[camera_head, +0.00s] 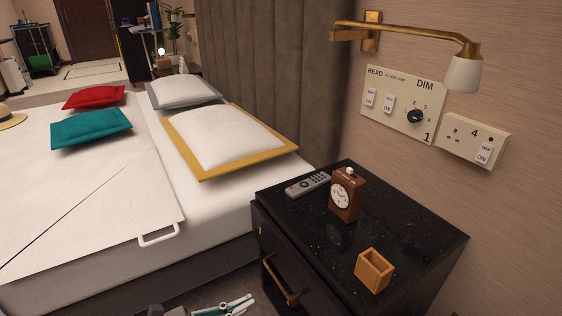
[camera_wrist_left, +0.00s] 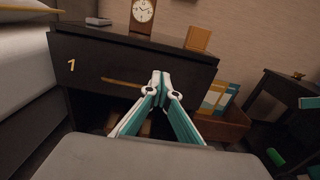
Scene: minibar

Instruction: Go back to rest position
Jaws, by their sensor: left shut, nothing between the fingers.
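My left gripper (camera_head: 238,305) shows at the bottom of the head view, low in front of the nightstand (camera_head: 420,232). In the left wrist view its white and teal fingers (camera_wrist_left: 158,78) meet at the tips and hold nothing. They point at the front of the nightstand's top drawer, marked 1, near its brass handle (camera_wrist_left: 122,81). The drawer looks shut. I cannot tell from the picture whether the fingertips touch the handle.
On the nightstand are a remote (camera_head: 308,184), a wooden clock (camera_head: 346,197) and a small open wooden box (camera_head: 374,271). The bed (camera_head: 100,200) stands to the left. A wall lamp (camera_head: 462,74) and switch panels (camera_head: 403,105) are above.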

